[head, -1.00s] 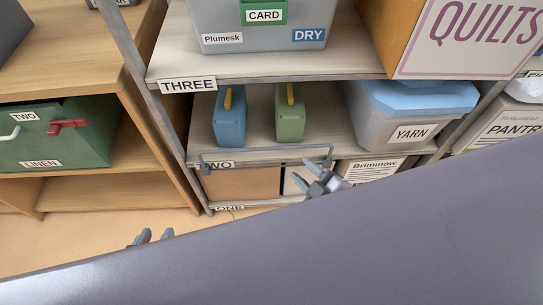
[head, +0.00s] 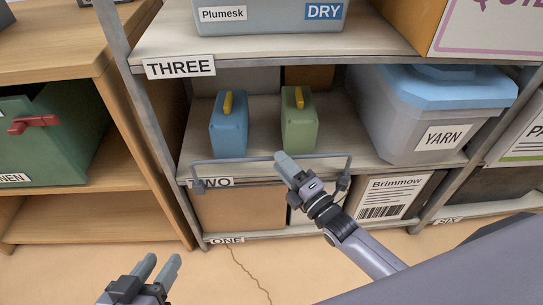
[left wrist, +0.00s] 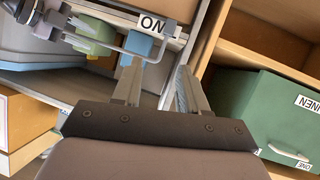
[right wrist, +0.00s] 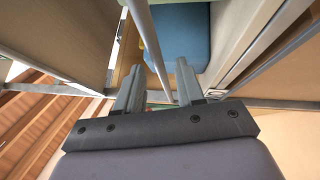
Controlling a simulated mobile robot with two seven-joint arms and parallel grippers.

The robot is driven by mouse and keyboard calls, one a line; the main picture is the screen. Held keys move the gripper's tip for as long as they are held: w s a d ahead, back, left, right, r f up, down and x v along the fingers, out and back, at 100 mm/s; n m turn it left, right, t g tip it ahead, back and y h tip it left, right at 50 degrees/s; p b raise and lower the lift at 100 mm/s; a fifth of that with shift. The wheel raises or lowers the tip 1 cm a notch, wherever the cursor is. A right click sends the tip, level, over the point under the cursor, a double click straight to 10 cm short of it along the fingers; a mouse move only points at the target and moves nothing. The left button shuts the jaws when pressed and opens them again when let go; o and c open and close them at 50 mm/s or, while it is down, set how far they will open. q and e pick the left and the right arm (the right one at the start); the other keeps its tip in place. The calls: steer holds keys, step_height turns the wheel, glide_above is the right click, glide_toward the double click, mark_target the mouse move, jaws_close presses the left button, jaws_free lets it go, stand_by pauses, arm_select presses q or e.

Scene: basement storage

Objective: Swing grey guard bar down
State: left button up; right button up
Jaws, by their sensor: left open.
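The grey guard bar (head: 235,158) runs across the front of the shelf labelled TWO, raised above the shelf edge, with its arms reaching down to dark pivots at each end. My right gripper (head: 284,161) is at the bar, right of its middle. In the right wrist view, the bar (right wrist: 152,45) passes between the open fingers (right wrist: 158,85); contact cannot be told. My left gripper (head: 158,268) is open and empty, low at the left, below the shelf and away from the bar. The bar (left wrist: 110,42) also shows beyond its fingers (left wrist: 160,85) in the left wrist view.
A blue case (head: 229,130) and a green case (head: 299,125) stand behind the bar, with a blue-lidded YARN bin (head: 400,120) to the right. Below are a brown box (head: 240,208) and a Brimmow box (head: 392,196). The floor before my left gripper is clear.

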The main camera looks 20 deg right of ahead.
steer(key=shift+b+x, duration=0.6)
steer(key=shift+x, duration=1.85)
jaws_close()
